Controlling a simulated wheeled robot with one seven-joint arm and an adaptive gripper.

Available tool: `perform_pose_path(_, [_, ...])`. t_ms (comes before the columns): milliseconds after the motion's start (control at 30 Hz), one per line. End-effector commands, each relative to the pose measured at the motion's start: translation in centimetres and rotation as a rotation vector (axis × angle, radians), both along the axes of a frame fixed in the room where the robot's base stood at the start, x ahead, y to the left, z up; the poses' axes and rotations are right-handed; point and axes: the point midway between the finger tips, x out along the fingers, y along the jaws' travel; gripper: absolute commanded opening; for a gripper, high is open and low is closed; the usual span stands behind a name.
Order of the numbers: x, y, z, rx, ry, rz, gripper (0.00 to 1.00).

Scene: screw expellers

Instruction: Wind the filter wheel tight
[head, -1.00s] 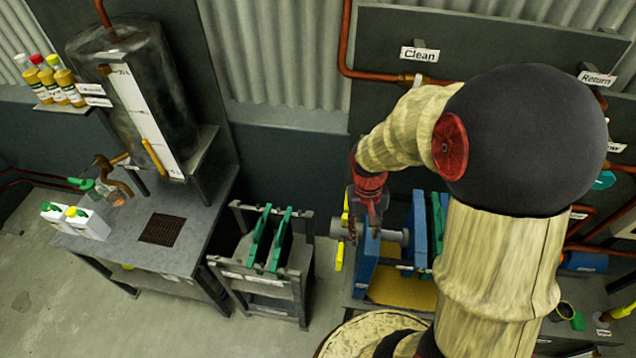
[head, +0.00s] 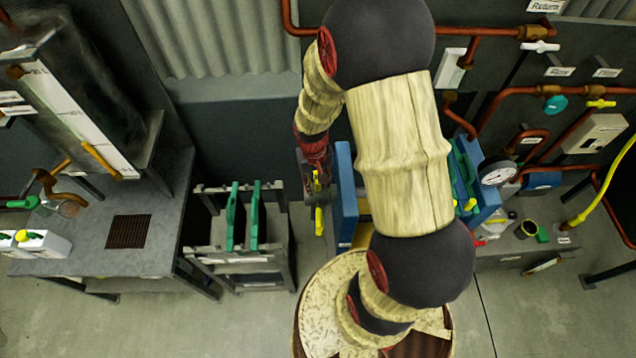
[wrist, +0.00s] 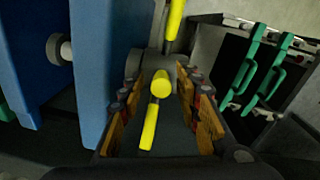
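The filter wheel shows in the head view as yellow grips (head: 319,221) on the left end of the blue filter press (head: 345,195). My arm hides part of the press. In the wrist view the wheel has a grey hub and several yellow grips (wrist: 149,125), one pointing at the camera. The blue press plate (wrist: 95,70) is to the left. My gripper (wrist: 160,66) is open at the wheel, a finger on each side of the hub and the near grip. A gap shows between the fingers and that grip. In the head view my gripper is partly hidden by its red wrist.
A rack (head: 218,262) with green-handled plates (head: 235,217) stands left of the press and at the right of the wrist view. A grey table (head: 165,190) stands further left. A pressure gauge (head: 497,172) and copper pipes are to the right. Floor is clear in front.

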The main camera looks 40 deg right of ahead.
Motion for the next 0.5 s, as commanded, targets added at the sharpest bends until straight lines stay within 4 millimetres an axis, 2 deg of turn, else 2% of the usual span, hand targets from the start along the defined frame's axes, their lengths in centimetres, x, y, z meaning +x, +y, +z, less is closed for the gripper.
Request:
perform_pose_path(300, [-0.06, 0.0, -0.37, 0.0, 0.001, 0.001, 0.34])
perform_pose_path(500, [-0.06, 0.01, -0.35, 0.0, 0.001, 0.001, 0.23])
